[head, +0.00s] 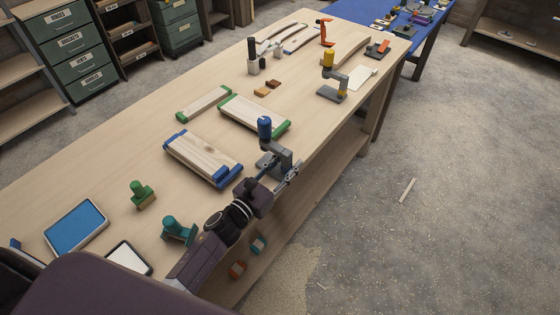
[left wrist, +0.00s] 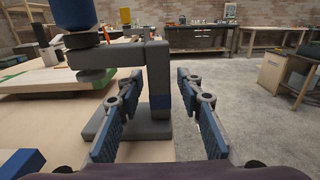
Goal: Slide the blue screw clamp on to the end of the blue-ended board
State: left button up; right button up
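The blue screw clamp (head: 284,153) stands upright near the table's front edge, with a blue handle (head: 264,126) on top of its grey body. The blue-ended board (head: 203,157) lies flat to its left, a blue strip at each end; its near right end is close to the clamp but apart from it. My left gripper (head: 281,176) is low at the clamp. In the left wrist view, its fingers (left wrist: 160,88) are open, with the clamp's grey post (left wrist: 157,78) between them and gaps showing on both sides. My right gripper is not in view.
Green-ended boards (head: 255,115) lie behind the blue-ended board. A yellow-topped clamp (head: 330,80) stands farther right. Green stamp-like blocks (head: 141,193) and a blue pad (head: 75,228) lie at the near left. The table (head: 95,180) drops off to open floor on the right.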

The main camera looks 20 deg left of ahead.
pick_arm(q)
jog(key=b+v, duration=0.1)
jog(key=v, duration=0.2)
jog(key=b+v, duration=0.1)
jog(key=v, duration=0.2)
jog(key=shift+s+f+b, duration=0.25)
jog(key=shift+s+b, duration=0.1)
jog(key=shift+s+a+r, duration=0.3)
jog(key=shift+s+r, duration=0.25)
jog(key=shift+r, duration=0.05)
notch_tip(320, 180, up, 8)
jog(key=shift+w+f+p, duration=0.15)
jog(key=shift+f+p, duration=0.1)
jog(key=shift+p, duration=0.2)
jog(key=shift+d+f, duration=0.1)
jog(key=shift+d, duration=0.05)
